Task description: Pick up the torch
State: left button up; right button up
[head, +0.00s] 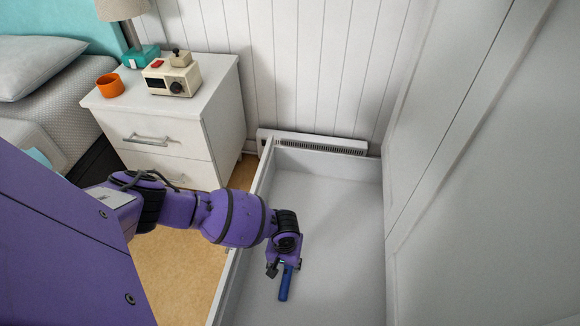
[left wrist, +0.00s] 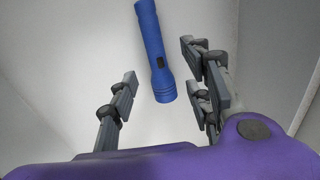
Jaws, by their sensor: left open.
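The torch (head: 286,283) is a blue cylinder lying on the floor of an open white drawer (head: 340,240). In the left wrist view the torch (left wrist: 155,50) runs from the top edge down to its wider head, with a dark switch on its side. My left gripper (head: 284,268) reaches over the drawer's left side and is just above the torch. The gripper hides part of the torch in the head view. My right gripper is not in view.
The drawer walls surround the torch, with the left rim (head: 263,178) under my arm. A white nightstand (head: 175,125) holds an orange cup (head: 110,85), a cream device (head: 172,78) and a lamp (head: 121,12). A tall white panel (head: 470,180) stands at right. The drawer's rest looks empty.

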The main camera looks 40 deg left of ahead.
aim_at(287, 274)
pick_arm(q)
jog(key=f+b, duration=0.1)
jog(key=f, duration=0.1)
jog(key=f+b, duration=0.1)
jog(key=f, duration=0.1)
jog(key=f+b, duration=0.2)
jog(key=f, duration=0.1)
jog(key=shift+w+d, duration=0.15)
jog(key=shift+d, duration=0.1)
jog(key=shift+f, duration=0.15)
grip_shut()
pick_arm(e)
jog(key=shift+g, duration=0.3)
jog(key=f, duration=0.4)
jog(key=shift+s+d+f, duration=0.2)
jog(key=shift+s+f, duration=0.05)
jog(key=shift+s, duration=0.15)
